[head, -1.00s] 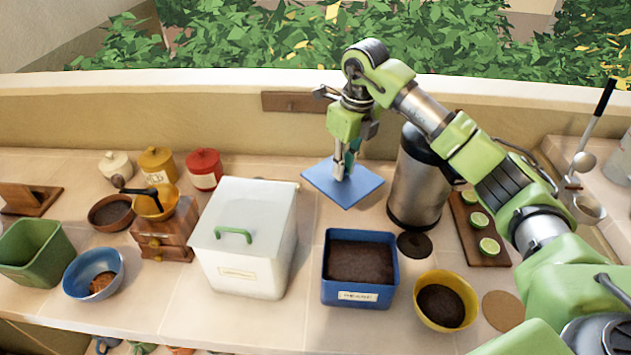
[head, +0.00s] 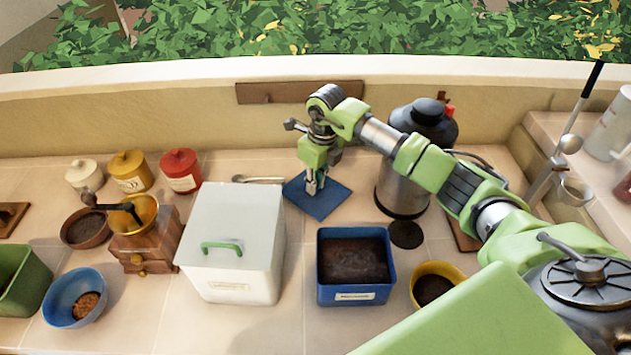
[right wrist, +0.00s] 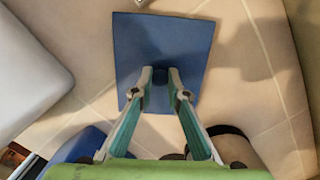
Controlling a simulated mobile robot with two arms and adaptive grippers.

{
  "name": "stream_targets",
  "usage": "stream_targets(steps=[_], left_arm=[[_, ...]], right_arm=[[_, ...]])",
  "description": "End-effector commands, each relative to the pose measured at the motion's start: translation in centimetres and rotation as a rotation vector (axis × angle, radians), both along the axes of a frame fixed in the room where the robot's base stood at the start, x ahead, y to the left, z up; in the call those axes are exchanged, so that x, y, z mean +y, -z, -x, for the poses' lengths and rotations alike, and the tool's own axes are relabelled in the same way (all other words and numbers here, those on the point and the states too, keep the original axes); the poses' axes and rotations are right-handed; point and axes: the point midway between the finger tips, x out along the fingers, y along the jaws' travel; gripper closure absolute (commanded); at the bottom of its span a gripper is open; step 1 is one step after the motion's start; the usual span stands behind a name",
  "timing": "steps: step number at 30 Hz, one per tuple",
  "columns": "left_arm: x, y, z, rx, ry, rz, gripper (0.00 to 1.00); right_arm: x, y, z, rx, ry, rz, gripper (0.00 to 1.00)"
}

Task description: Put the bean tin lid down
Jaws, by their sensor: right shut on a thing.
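The bean tin lid (head: 326,206) is a flat blue square at the back of the counter. It lies level, on the counter or just above it; I cannot tell which. My right gripper (head: 313,187) points down and is shut on the middle of the lid. In the right wrist view the gripper (right wrist: 160,76) covers the lid's grip, and the lid (right wrist: 135,40) extends around the fingertips. The open blue tin (head: 354,293), with dark contents and a label, stands nearer the front. My left gripper is out of view.
A steel flask (head: 402,185) stands just right of the lid. A white box (head: 235,240) with a green handle stands to the left, with a spoon (head: 258,180) behind it. A dark round disc (head: 406,235) lies right of the tin. A yellow bowl (head: 462,273) is at front right.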

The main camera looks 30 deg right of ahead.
Motion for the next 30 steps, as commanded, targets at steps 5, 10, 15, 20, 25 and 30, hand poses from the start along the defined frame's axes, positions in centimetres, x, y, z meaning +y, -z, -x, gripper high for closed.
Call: stream_targets(steps=[5,10,15,20,25,30], left_arm=[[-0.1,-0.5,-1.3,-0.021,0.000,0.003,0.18],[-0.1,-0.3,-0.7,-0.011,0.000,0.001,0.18],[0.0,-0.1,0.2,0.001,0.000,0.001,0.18],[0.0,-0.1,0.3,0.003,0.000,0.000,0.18],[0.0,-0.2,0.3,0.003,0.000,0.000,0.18],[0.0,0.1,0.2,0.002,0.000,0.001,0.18]], right_arm=[[0.0,0.9,0.0,-0.001,0.000,0.001,1.00],[0.0,1.0,0.0,-0.001,0.000,0.001,1.00],[0.0,1.2,0.0,-0.001,0.000,0.001,0.69],[0.0,1.2,0.0,-0.001,0.000,0.001,0.69],[0.0,1.1,0.0,-0.001,0.000,0.001,0.69],[-0.1,-0.2,0.0,-0.005,-0.001,0.000,0.69]])
